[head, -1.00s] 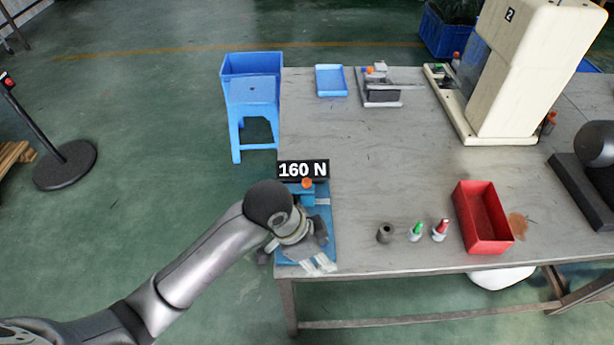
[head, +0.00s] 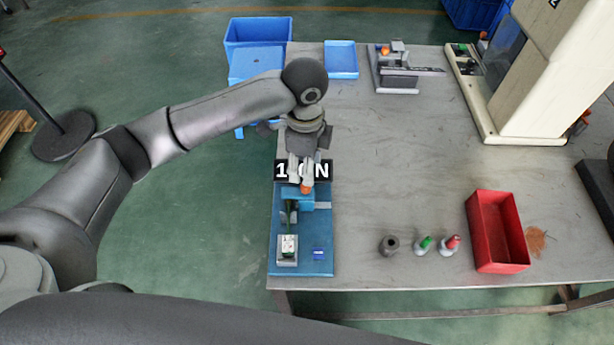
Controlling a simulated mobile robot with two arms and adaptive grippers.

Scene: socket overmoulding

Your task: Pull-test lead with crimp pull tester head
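The pull tester has a blue base plate (head: 320,225) on the table's left edge. Its blue head (head: 290,194) carries an orange knob (head: 306,189) on top. A dark green piece, perhaps the lead, runs from the head toward a pale block (head: 288,249) at the near end. The black sign (head: 281,171), now partly covered, stands behind it. My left gripper (head: 301,180) points down in front of the sign, its pale fingertips at or just above the knob. Whether they touch it or are closed I cannot tell. My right gripper is out of view.
A red bin (head: 496,232) stands at the right front. A grey cup (head: 390,245), a green-tipped bottle (head: 422,245) and a red-tipped bottle (head: 450,244) stand left of it. A blue tray (head: 341,60) and a grey fixture (head: 398,83) are at the back. The table's middle is clear.

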